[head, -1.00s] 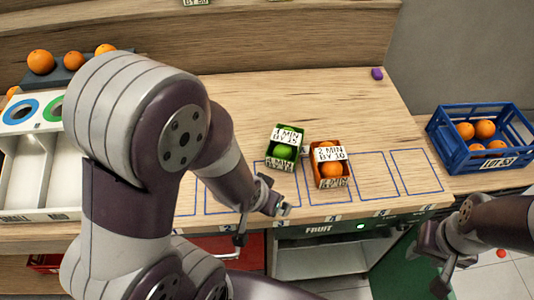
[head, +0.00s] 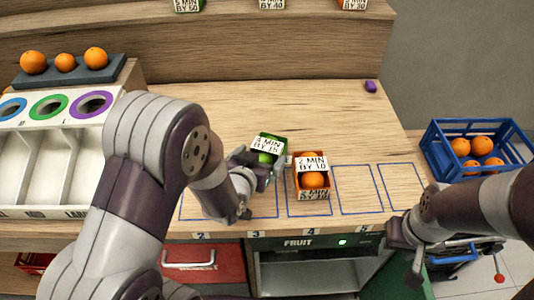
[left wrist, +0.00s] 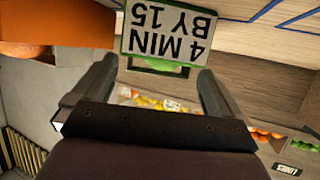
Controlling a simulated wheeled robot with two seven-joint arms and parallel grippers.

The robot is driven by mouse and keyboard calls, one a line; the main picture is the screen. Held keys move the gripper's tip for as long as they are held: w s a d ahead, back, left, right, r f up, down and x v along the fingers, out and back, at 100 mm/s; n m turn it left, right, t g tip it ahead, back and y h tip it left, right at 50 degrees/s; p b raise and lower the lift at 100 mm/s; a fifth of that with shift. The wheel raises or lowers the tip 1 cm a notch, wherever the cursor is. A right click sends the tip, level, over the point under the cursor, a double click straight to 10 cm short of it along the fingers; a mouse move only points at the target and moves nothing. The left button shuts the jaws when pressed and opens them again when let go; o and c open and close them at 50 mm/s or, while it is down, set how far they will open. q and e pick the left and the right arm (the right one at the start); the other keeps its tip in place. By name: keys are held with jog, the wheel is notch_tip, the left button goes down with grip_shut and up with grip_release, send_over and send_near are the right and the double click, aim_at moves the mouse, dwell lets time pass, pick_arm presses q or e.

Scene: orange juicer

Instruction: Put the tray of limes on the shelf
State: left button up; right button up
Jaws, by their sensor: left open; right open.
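The green tray of limes (head: 271,138) stands on the wooden counter, with a white card reading "4 MIN BY 15". My left gripper (head: 258,190) is open at the tray's near side and hides its lower front. In the left wrist view the tray's card (left wrist: 170,32) and a bit of green show just beyond and between the open fingers (left wrist: 155,85). Whether the fingers touch the tray I cannot tell. A raised wooden shelf (head: 250,50) runs along the back. My right gripper (head: 408,258) is open and empty at the counter's front right.
An orange tray of oranges (head: 312,182), marked "2 MIN BY 10", stands close to the right of the limes. A blue crate of oranges (head: 437,150) is at the right, a white sorting bin (head: 85,150) at the left. Several small trays stand on the top shelf. The counter behind the limes is clear.

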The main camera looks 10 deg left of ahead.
aim_at(266, 152)
pick_arm(q)
jog(key=x, duration=0.4)
jog(key=shift+s+r, duration=0.1)
jog(key=shift+s, duration=0.05)
jog(key=c, duration=1)
